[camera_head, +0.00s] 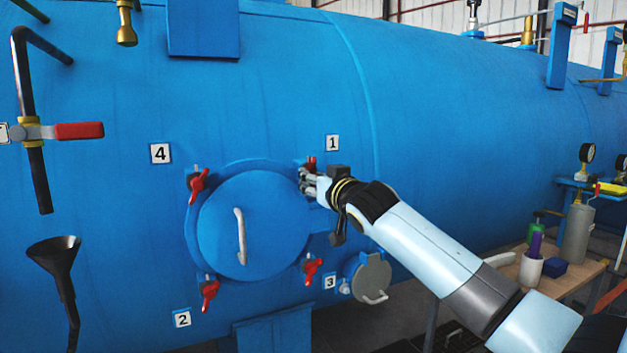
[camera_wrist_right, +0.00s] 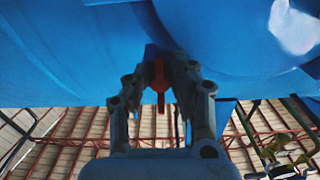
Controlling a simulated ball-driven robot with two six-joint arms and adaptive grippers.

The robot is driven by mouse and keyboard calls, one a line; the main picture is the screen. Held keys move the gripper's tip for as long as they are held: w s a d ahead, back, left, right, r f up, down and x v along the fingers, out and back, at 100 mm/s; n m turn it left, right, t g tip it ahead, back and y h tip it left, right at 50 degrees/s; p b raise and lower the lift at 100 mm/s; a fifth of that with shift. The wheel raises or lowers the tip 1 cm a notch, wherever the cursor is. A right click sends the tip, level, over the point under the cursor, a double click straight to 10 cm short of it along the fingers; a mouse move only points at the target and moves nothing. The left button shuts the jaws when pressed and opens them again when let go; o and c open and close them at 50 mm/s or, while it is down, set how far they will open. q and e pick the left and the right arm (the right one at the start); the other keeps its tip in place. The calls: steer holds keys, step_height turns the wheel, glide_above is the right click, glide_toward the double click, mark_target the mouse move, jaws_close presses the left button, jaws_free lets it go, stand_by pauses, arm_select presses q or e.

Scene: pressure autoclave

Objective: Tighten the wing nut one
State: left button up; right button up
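Wing nut one (camera_head: 311,162) is a small red nut at the upper right of the round blue hatch (camera_head: 262,222), just below the label 1 (camera_head: 332,143). My right gripper (camera_head: 308,181) is at this nut and partly covers it in the head view. In the right wrist view the red nut (camera_wrist_right: 159,84) stands between the two fingers of my right gripper (camera_wrist_right: 163,72). The fingers are apart, with a narrow gap seeming to show on each side of the nut. Contact at the fingertips is hard to see. My left gripper is not in view.
Other red wing nuts sit at label 4 (camera_head: 160,153), label 2 (camera_head: 181,319) and label 3 (camera_head: 330,282). The hatch has a pale handle (camera_head: 240,236). A red-handled valve (camera_head: 78,131) is at left. A table (camera_head: 577,278) with bottles stands at right.

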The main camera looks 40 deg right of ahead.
steer(key=o, duration=0.4)
steer(key=shift+f, duration=0.15)
steer(key=s, duration=0.4)
steer(key=s+a, duration=0.1)
steer(key=s, duration=0.3)
steer(key=s+a, duration=0.1)
steer(key=s, duration=0.3)
